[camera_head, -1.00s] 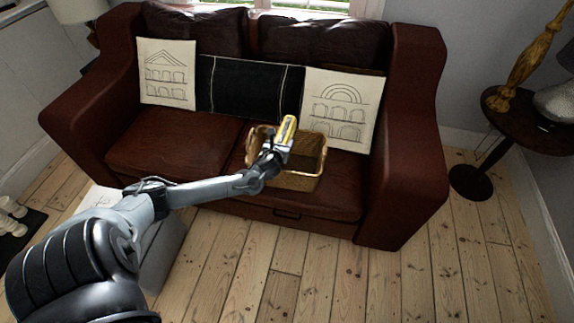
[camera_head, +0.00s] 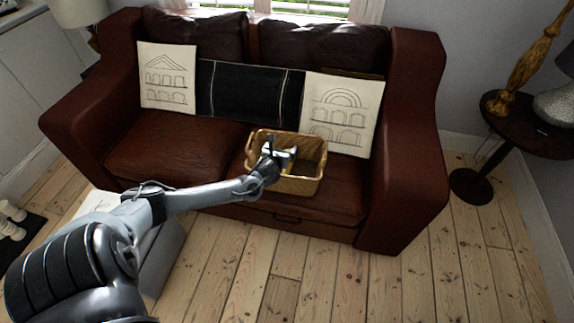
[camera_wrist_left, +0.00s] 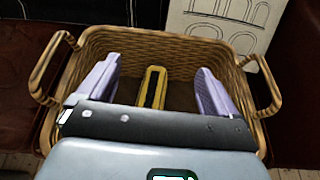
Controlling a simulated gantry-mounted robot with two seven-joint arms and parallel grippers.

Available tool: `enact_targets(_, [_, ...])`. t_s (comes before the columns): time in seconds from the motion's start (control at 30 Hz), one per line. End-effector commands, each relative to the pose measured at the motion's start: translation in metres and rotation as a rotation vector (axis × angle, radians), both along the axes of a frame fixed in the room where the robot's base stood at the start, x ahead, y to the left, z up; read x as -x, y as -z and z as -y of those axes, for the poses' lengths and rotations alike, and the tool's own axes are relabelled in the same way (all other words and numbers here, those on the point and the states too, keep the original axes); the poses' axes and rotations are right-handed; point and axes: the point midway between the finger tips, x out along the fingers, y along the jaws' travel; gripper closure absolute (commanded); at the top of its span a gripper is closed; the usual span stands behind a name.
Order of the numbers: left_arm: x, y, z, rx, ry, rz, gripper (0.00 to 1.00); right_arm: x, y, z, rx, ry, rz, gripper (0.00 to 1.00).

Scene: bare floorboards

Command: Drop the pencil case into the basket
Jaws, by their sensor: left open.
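The wicker basket (camera_head: 305,184) stands on the right seat of the brown sofa; in the left wrist view its rim and two handles (camera_wrist_left: 266,88) show. The yellow and dark pencil case (camera_wrist_left: 152,88) is inside the basket, between and below my spread fingers in that view. My left gripper (camera_head: 284,153) is open and empty above the basket opening; its two pale fingers (camera_wrist_left: 156,80) stand apart on either side of the pencil case without touching it. In the head view my gripper mostly hides the pencil case. My right gripper is not in view.
The brown leather sofa (camera_head: 172,150) carries two drawn-on cushions (camera_head: 167,77) (camera_head: 340,112) and a black cushion (camera_head: 248,92) behind the basket. A round side table (camera_head: 520,130) stands at the right.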

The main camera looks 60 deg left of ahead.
Motion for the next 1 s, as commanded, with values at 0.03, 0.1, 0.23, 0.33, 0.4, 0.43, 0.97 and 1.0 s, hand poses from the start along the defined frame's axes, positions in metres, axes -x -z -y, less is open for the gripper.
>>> enact_targets(0.03, [0.004,-0.005,0.003,-0.001,0.002,-0.001,0.07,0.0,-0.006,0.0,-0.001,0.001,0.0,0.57])
enact_targets(0.1, [0.01,-0.009,0.009,0.0,0.004,-0.002,0.07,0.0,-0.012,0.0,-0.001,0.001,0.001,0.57])
enact_targets(0.23, [0.025,-0.019,0.024,0.0,0.004,-0.002,0.07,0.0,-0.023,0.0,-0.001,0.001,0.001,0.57])
enact_targets(0.33, [0.036,-0.025,0.035,0.001,0.002,-0.001,0.07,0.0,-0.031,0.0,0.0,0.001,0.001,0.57])
enact_targets(0.4, [0.044,-0.029,0.042,0.0,0.004,-0.001,0.07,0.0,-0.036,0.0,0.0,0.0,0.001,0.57])
enact_targets(0.43, [0.047,-0.031,0.045,0.0,0.003,0.0,0.07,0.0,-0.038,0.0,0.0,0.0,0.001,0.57])
enact_targets(0.97, [0.068,-0.04,0.065,0.0,0.0,0.001,0.07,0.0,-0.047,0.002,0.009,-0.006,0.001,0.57])
enact_targets(1.0, [0.068,-0.039,0.064,0.0,0.0,0.001,0.07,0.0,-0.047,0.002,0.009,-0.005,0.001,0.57])
